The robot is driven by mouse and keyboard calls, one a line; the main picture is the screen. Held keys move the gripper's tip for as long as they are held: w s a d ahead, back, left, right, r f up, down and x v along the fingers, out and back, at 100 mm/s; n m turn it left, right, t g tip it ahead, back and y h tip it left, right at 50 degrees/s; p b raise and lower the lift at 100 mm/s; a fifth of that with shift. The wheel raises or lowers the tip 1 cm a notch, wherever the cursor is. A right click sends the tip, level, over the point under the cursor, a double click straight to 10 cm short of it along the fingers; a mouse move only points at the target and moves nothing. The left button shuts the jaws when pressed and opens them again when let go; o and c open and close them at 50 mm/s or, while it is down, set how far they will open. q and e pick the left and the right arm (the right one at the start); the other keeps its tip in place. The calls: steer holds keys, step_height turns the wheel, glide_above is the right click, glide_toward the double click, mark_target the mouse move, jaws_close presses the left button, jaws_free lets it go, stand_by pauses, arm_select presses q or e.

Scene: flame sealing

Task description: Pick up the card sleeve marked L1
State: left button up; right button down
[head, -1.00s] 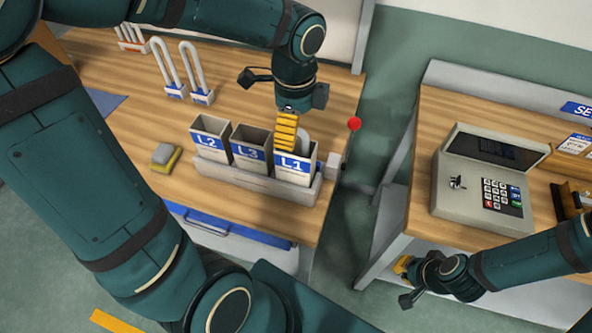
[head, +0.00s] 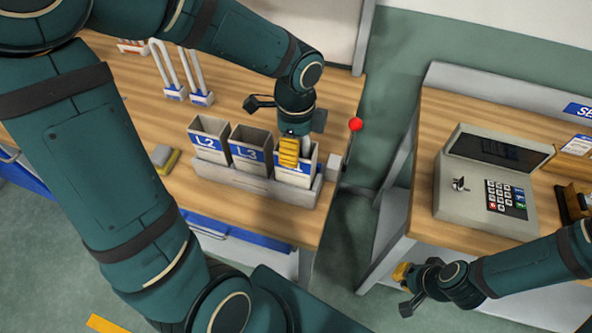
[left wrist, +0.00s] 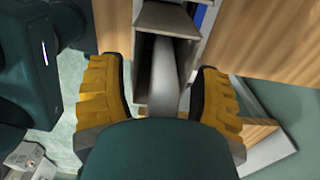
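The card sleeve marked L1 (head: 298,176) stands upright at the right end of a grey rack (head: 250,184), beside sleeves L3 (head: 250,152) and L2 (head: 209,141). My left gripper (head: 294,150) points down at L1, and its yellow finger covers part of the label. In the left wrist view, the yellow fingers of my left gripper (left wrist: 164,78) are wide apart, on either side of an open-topped grey sleeve (left wrist: 142,55), apparently L1. A pale rounded piece shows in it. Contact is not clear. My right gripper (head: 406,283) hangs low at the right; its finger opening is unclear.
White looped pieces (head: 180,75) and a small grey-yellow block (head: 165,157) are on the wooden table (head: 225,215). A red ball-topped lever (head: 355,125) stands right of the rack. A grey keypad machine (head: 455,208) sits on the right bench, across a gap.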

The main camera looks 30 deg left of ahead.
arm_select(q)
steer(key=c, duration=0.7)
steer(key=shift+c, duration=0.2)
